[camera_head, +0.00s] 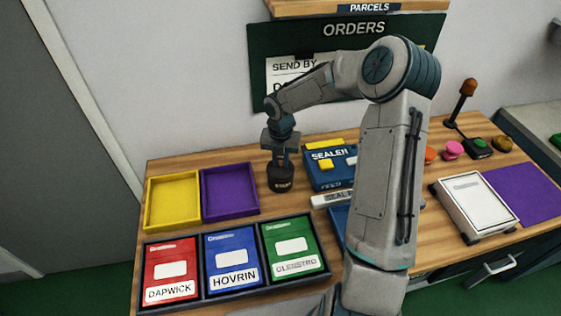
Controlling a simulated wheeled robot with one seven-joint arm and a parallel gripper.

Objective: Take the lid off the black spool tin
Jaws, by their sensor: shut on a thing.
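The black spool tin (281,182) stands upright on the wooden bench, right of the purple tray. It is a small dark cylinder with pale lettering on its side. My gripper (281,163) points straight down over the tin and is shut on the top of it, at the lid. The lid is mostly hidden by the fingers, and I cannot tell whether there is a gap between lid and tin.
A yellow tray (149,203) and a purple tray (206,194) lie left of the tin. A rack (206,296) with red, blue and green packets is in front. A blue sealer (322,181) stands close on the right. A white scale-like device (474,207) lies farther right.

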